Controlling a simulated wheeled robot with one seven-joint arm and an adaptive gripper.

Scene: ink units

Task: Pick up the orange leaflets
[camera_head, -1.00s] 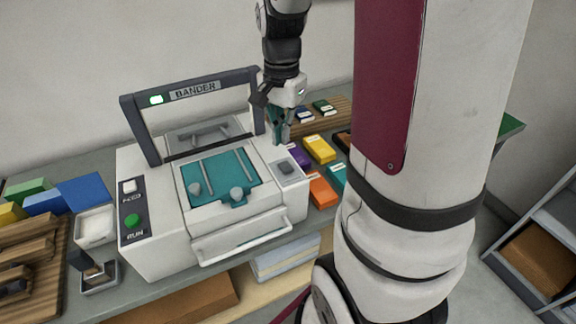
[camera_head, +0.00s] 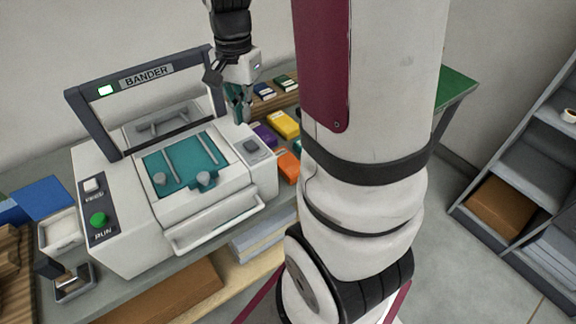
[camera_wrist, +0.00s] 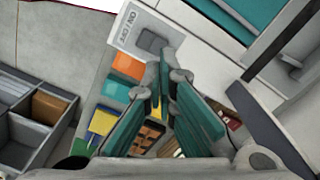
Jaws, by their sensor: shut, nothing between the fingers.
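The orange leaflets (camera_head: 288,166) lie as a small stack on the bench, right of the white bander machine (camera_head: 215,205), partly covered by my arm. In the wrist view they show as an orange block (camera_wrist: 127,66) left of my fingers, beside the machine's small grey-button panel. My gripper (camera_head: 240,117) is shut and empty, above the bench behind the machine's right corner, apart from the orange leaflets. In the wrist view, its teal-padded fingers (camera_wrist: 166,88) point up the picture.
Purple (camera_head: 265,135) and yellow (camera_head: 285,123) stacks lie close behind the orange one. A teal stack (camera_wrist: 116,92) sits next to it in the wrist view. The bander's dark arch (camera_head: 150,80) stands left of my gripper. A grey shelf unit (camera_head: 520,190) stands at right.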

